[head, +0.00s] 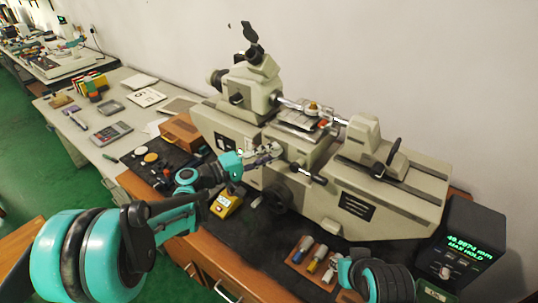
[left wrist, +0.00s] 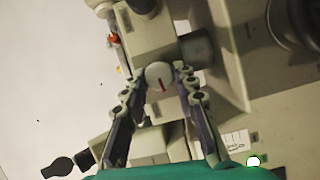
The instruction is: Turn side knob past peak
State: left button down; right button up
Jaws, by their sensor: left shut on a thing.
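The measuring machine (head: 225,125) is a long beige bench instrument on the table. The side knob (left wrist: 158,75) is a small cream knob with a red mark, seen between my fingertips in the left wrist view. My left gripper (head: 274,150) reaches the front of the machine and is shut on this knob; it also shows in the left wrist view (left wrist: 160,80). In the head view my fingers hide the knob. The readout box (head: 470,252) at the lower right shows green digits, about 46.99 mm, with "MAX HOLD" below. My right gripper is not in view.
A black handwheel (head: 277,196) sits just below my left gripper. A wooden tray (head: 315,262) with several small tools lies in front. A wooden box (head: 181,131) and a calculator (head: 112,133) lie to the left.

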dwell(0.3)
pick_arm(q)
jog(key=c, duration=1.2)
grip_release()
jog(key=shift+a, duration=0.1)
jog(key=v, duration=1.2)
jog(key=shift+f, duration=0.1)
